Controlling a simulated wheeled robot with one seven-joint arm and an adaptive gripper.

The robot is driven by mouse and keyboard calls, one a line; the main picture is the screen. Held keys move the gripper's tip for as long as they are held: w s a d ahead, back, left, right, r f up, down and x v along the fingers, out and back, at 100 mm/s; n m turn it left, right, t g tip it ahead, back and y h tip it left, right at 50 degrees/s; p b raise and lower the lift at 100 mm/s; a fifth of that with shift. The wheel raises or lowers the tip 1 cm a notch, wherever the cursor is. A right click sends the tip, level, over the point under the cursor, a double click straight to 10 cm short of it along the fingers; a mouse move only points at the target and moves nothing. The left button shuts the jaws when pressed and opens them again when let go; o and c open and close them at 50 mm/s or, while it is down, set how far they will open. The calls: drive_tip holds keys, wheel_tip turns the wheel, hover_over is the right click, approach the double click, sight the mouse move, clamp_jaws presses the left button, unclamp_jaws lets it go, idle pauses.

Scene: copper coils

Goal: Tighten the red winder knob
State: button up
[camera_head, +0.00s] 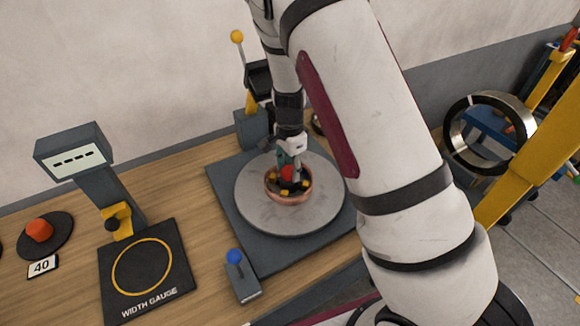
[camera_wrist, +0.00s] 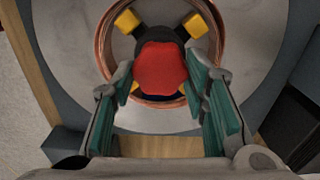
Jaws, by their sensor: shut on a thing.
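The red winder knob (camera_wrist: 162,68) is a lobed knob at the centre of the winder hub, with yellow blocks around it. In the head view the knob (camera_head: 288,172) is partly hidden by my gripper. My gripper (camera_wrist: 160,78) comes down from above, with its green-padded fingers on either side of the knob, shut on it. In the head view my gripper (camera_head: 287,160) is over the hub's middle. A copper coil (camera_head: 290,199) rings the hub and blocks on the round grey turntable (camera_head: 258,215).
The turntable sits on a dark base plate (camera_head: 222,178) on the wooden bench. A blue-ball lever (camera_head: 234,257) stands in front. The width gauge (camera_head: 142,268) and an orange-red piece (camera_head: 39,230) marked 40 lie left. A yellow-ball lever (camera_head: 238,37) rises behind; a ring (camera_head: 458,130) hangs right.

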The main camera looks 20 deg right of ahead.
sight(290, 170)
drive_tip(key=m, duration=0.5)
drive_tip(key=shift+m, duration=0.4)
idle(0.4)
drive_tip(key=o, duration=1.1)
drive_tip(key=shift+o, duration=0.2)
wheel_tip(290, 170, up, 12)
